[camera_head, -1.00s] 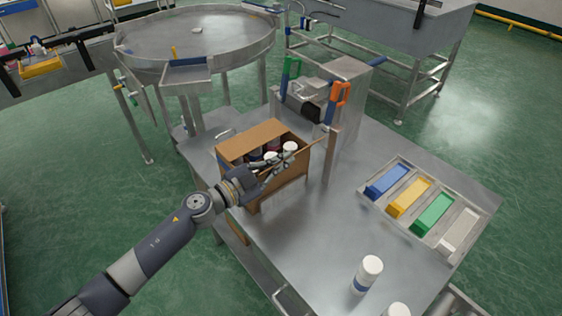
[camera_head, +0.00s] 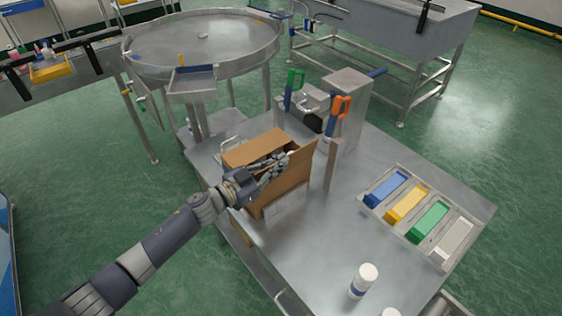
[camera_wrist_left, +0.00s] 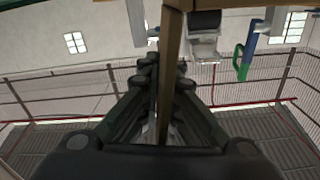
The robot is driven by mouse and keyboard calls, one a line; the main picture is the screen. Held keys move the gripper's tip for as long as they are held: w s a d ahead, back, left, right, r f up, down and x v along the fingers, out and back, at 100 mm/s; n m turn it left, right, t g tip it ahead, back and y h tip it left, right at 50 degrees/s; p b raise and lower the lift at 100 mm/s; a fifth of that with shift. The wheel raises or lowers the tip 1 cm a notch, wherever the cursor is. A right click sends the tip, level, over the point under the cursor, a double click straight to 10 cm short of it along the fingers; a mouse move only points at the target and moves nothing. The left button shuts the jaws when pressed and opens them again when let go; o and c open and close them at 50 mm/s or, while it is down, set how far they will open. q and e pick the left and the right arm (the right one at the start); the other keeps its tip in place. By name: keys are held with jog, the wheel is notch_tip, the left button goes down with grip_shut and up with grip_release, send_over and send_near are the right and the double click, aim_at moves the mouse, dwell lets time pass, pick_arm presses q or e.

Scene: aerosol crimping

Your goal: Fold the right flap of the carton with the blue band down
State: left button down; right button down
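The open brown carton (camera_head: 258,205) stands on the metal table; no blue band shows on the sides I can see. Its right flap (camera_head: 300,165) stands up at a steep tilt. A panel at its left and back (camera_head: 255,147) lies over part of the opening. My left gripper (camera_head: 280,163) is at the carton's top, against or very near the inner side of the right flap. In the left wrist view its fingers (camera_wrist_left: 163,75) converge, with a brown carton edge (camera_wrist_left: 172,40) seen along them. Whether they touch it is unclear. The contents are mostly hidden. My right gripper is out of view.
A crimping station with orange (camera_head: 341,106) and green (camera_head: 295,80) handles stands behind the carton. A tray (camera_head: 368,203) with blue, yellow, green and grey blocks lies at right. A white can (camera_head: 363,280) stands near the front. The table between is clear.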

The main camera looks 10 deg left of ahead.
pick_arm(q)
jog(key=shift+w+a+r+n+p, duration=0.1)
jog(key=shift+w+a+n+p, duration=0.15)
jog(key=shift+n, duration=0.25)
jog(key=shift+w+a+n+p, duration=0.2)
jog(key=shift+n+p, duration=0.1)
jog(key=shift+n, duration=0.2)
